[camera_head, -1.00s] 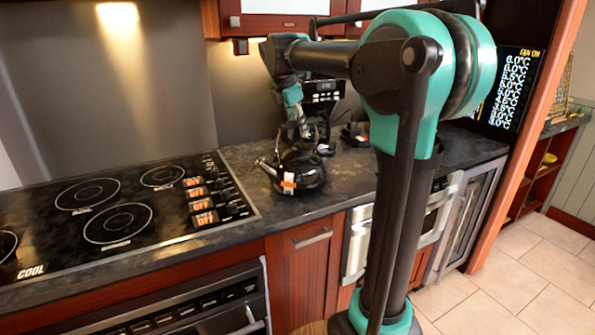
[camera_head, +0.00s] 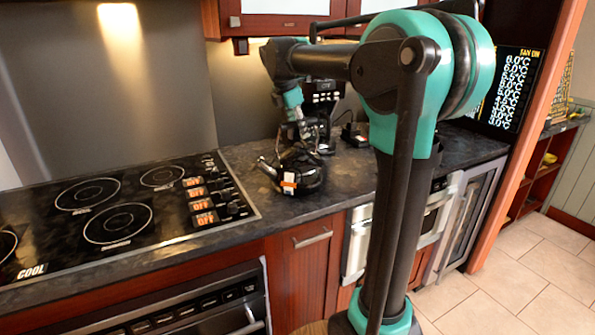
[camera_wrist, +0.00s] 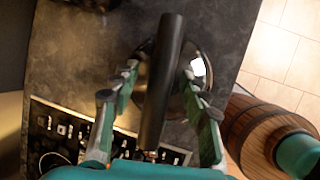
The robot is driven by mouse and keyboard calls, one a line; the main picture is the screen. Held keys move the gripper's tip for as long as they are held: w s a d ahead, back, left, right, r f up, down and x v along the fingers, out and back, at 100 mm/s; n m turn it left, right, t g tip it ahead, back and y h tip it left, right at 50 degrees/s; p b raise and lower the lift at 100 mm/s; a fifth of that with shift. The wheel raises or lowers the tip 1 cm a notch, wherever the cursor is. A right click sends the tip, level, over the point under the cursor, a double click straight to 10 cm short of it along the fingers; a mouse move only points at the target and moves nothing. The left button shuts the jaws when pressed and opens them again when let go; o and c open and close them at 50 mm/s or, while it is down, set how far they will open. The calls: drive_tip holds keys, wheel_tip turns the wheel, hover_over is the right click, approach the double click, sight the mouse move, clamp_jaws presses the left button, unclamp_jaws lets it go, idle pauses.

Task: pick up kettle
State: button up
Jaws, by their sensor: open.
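A black kettle (camera_head: 298,172) with an orange and white label stands on the dark countertop, right of the stove. Its spout points left. In the wrist view the kettle's dark handle (camera_wrist: 165,70) runs lengthwise between my fingers, with the shiny round body (camera_wrist: 202,72) below it. My gripper (camera_wrist: 160,90) is open, one finger on each side of the handle, with gaps on both sides. In the head view my gripper (camera_head: 302,135) is just above the kettle, its fingers small and partly lost against dark things behind.
A black cooktop (camera_head: 120,215) with knobs lies left of the kettle. A dark coffee machine (camera_head: 322,100) stands behind it. The countertop (camera_head: 345,180) is bare around the kettle's front right. A wooden barrel-like thing (camera_wrist: 262,130) shows at right in the wrist view.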

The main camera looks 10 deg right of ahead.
clamp_jaws()
idle(0.3)
drive_tip(key=shift+r, duration=0.1)
